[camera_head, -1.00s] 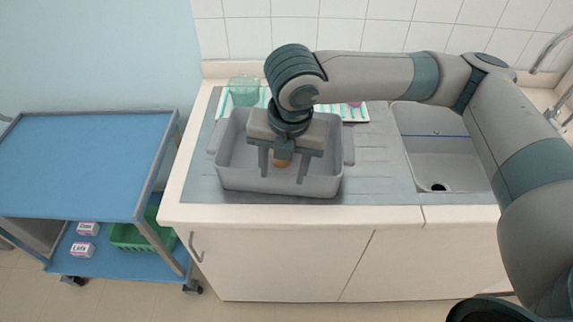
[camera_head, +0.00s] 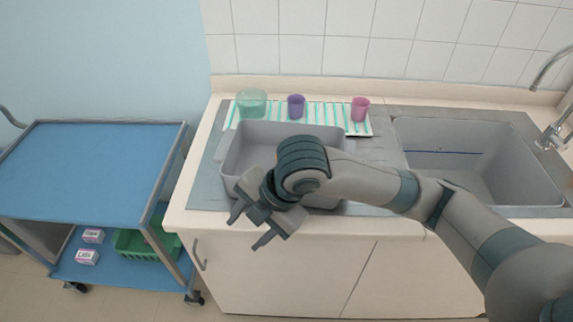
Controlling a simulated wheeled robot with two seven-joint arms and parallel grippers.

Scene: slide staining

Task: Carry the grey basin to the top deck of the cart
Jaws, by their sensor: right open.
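The grey basin (camera_head: 250,150) sits on the metal drainboard left of the sink. My right wrist and forearm hide its front right part and much of its inside. My right gripper (camera_head: 248,230) is open, with its fingers spread and nothing seen between them. It is at the basin's front side, over the counter's front edge; I cannot tell whether it touches the basin. The blue top deck (camera_head: 90,165) of the cart is bare, at the left of the counter. My left gripper is not in view.
Behind the basin, a green bowl (camera_head: 251,103), a purple cup (camera_head: 296,106) and a pink cup (camera_head: 360,109) stand on a striped cloth. The sink (camera_head: 480,170) is at right. The cart's lower deck holds a green crate (camera_head: 135,244) and two small boxes (camera_head: 88,257).

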